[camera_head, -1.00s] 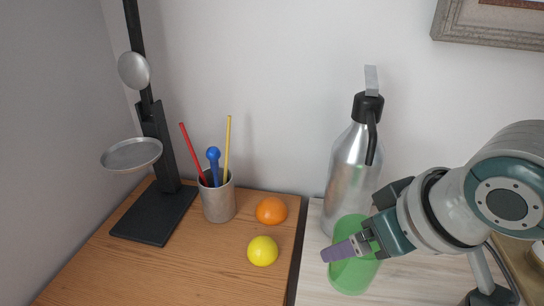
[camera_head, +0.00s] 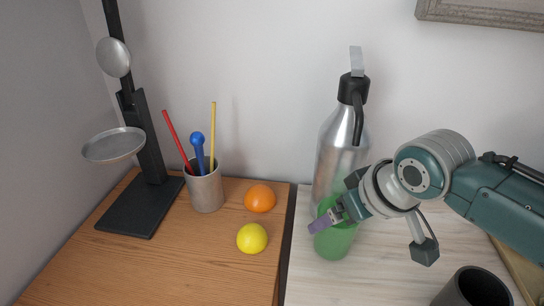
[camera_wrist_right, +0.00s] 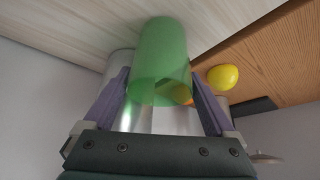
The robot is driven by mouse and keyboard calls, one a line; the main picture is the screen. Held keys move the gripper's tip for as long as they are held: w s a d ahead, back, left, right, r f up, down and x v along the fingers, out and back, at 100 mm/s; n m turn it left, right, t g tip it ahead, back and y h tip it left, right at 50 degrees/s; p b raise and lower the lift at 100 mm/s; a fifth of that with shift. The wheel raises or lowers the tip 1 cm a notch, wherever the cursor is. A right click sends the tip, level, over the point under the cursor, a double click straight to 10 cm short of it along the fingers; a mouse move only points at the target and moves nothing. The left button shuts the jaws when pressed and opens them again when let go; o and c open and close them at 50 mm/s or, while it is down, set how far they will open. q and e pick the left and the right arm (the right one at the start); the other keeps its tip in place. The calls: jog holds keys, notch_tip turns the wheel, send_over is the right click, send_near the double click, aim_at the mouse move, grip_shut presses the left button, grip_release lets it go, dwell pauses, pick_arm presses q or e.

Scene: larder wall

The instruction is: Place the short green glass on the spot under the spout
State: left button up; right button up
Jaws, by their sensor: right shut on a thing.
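The short green glass (camera_head: 336,240) is upright in front of the silver flask (camera_head: 336,158), on the pale counter's side. My right gripper (camera_head: 331,217) is shut on it, with the purple fingers at its sides. In the right wrist view the glass (camera_wrist_right: 163,62) sits between the two fingers (camera_wrist_right: 160,100). I cannot tell whether its base touches the counter. The flask has a black top (camera_head: 353,90) with a black curved piece, perhaps the spout, hanging on its right side. No marked spot shows under it. My left gripper is not in view.
A dark cup (camera_head: 472,290) stands at the lower right. On the wooden top left of the glass are a yellow ball (camera_head: 252,238), an orange (camera_head: 260,198), a grey holder (camera_head: 206,190) with sticks, and a black stand (camera_head: 140,208). Pale counter (camera_head: 385,270) is clear in front.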

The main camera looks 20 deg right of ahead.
jog(key=shift+f, duration=0.1)
jog(key=o, duration=1.3)
jog(key=shift+r, duration=0.25)
jog(key=p+v, duration=0.4)
jog(key=v, duration=0.7)
jog(key=s+a, duration=0.2)
jog(key=s, duration=0.3)
jog(key=s+a+r+n+g, duration=0.1)
jog(key=s+a, duration=0.1)
jog(key=s, duration=0.3)
jog(key=s+a+g, duration=0.1)
jog(key=s+a, duration=0.1)
jog(key=s, duration=0.3)
jog(key=shift+s+a+r+n, duration=0.2)
jog(key=shift+s+r+n, duration=0.05)
jog(key=shift+n, duration=0.05)
